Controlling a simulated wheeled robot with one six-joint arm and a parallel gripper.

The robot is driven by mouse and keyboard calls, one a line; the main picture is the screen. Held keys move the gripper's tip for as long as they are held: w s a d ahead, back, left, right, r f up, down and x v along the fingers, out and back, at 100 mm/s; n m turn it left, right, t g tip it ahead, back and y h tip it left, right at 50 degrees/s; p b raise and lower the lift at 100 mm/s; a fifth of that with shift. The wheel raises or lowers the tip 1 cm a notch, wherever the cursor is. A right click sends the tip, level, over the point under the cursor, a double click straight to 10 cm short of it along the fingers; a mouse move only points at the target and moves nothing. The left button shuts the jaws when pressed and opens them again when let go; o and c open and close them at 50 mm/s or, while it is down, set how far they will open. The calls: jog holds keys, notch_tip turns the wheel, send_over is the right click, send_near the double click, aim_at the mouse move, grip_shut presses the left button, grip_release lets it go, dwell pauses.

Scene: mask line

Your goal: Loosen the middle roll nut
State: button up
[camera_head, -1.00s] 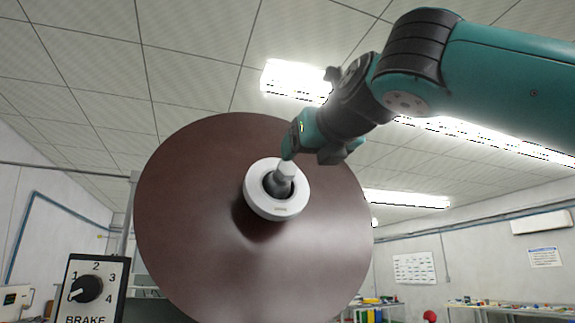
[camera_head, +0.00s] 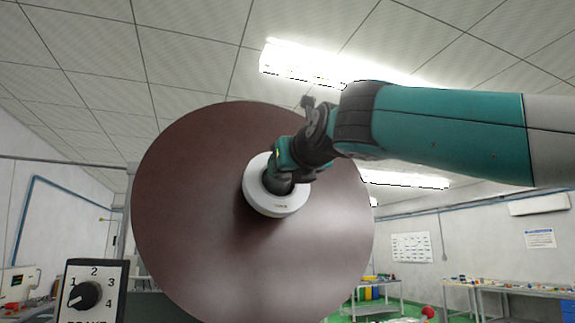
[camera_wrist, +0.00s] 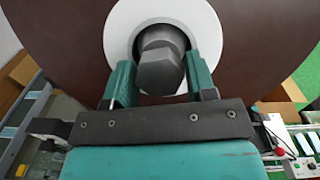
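The roll nut (camera_wrist: 160,66) is a dark grey hex nut in the white core ring (camera_wrist: 112,35) of a large brown roll. My gripper (camera_wrist: 161,75) reaches over the nut, with one teal finger on each side of it in the wrist view. The fingers are apart, with the nut's hex end between them; only narrow gaps show, and I cannot tell any firm contact. In the head view, my gripper (camera_head: 283,172) covers much of the nut, in front of the roll's white ring (camera_head: 272,206). The brown roll (camera_head: 200,210) stands with its flat face towards me.
A brake dial (camera_head: 85,294) with a black knob and numbers stands at the lower left. Tables (camera_head: 520,284) with small parts line the right wall. Cardboard boxes (camera_wrist: 18,75) show at the wrist view's left. Space around the arm is clear.

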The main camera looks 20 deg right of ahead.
jog(key=c, duration=0.5)
